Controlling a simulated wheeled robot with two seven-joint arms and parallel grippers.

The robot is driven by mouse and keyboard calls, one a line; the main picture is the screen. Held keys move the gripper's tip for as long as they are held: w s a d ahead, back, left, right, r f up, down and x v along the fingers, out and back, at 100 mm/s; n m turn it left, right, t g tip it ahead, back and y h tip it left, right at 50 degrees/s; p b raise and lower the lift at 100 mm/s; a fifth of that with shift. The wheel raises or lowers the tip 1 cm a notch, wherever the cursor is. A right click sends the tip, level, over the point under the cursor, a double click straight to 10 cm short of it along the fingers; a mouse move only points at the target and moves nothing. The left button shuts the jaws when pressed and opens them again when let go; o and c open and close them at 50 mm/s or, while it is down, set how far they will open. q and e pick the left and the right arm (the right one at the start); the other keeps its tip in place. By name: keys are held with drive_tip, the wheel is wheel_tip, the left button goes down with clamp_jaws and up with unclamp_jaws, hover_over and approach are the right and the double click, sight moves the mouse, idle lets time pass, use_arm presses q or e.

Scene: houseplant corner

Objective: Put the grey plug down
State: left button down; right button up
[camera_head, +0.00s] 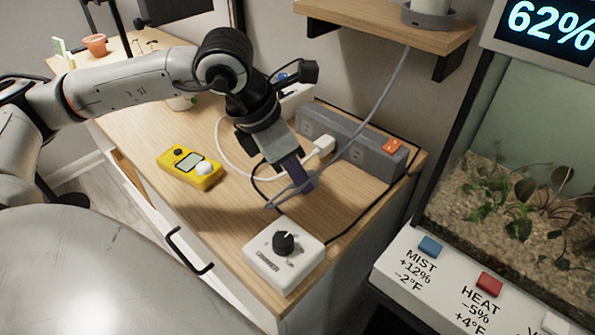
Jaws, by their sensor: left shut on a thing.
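My left gripper (299,176) is shut, pointing down over the wooden cabinet top in front of the power strip. The grey plug is mostly hidden between its fingers, so I cannot make out its shape. The grey cable (377,102) runs from the shelf down past the fingertips, and its low part (280,201) bends just left of them. I cannot tell whether the plug touches the wood. My right gripper is not in view.
A white dimmer box (284,254) stands in front, a yellow meter (189,168) to the left. Bare wood (228,205) lies between them. A glass tank is at right.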

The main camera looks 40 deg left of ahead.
use_arm(q)
drive_tip(key=shift+f+b, duration=0.5)
drive_tip(key=shift+b, duration=0.1)
drive_tip(key=c, duration=1.5)
unclamp_jaws()
drive_tip(key=shift+r, duration=0.15)
drive_tip(key=shift+c, duration=0.2)
drive_tip(key=shift+r+p, duration=0.6)
drive_tip(key=shift+p, duration=0.25)
drive_tip(key=p+v, duration=0.1)
drive_tip(key=v, duration=1)
drive_tip(key=shift+s+r, duration=0.2)
drive_tip(key=shift+r, duration=0.05)
